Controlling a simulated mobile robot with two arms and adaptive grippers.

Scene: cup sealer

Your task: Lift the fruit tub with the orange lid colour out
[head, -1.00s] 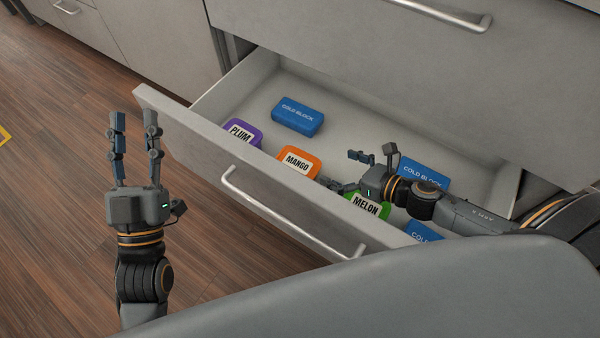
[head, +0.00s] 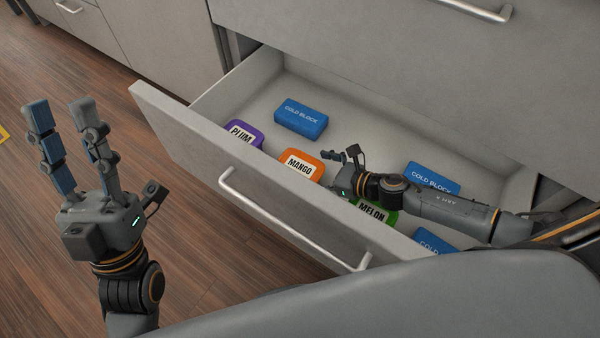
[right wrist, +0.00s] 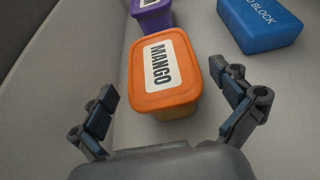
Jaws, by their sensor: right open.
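The orange-lidded tub (head: 303,165), labelled MANGO, sits in the open drawer near its front panel. In the right wrist view the orange-lidded tub (right wrist: 164,70) stands upright ahead of my right gripper (right wrist: 170,104), whose open fingers point toward it, one on each side of its near end. In the head view my right gripper (head: 340,170) is low in the drawer beside the tub, its fingers partly hidden. My left gripper (head: 55,112) is open and empty, outside the drawer over the floor.
A purple-lidded PLUM tub (head: 243,134) sits left of the orange one, a green-lidded MELON tub (head: 374,213) right of it. Blue cold blocks (head: 301,117) lie in the drawer (head: 262,80). The drawer's front panel (head: 190,132) stands close to the tubs.

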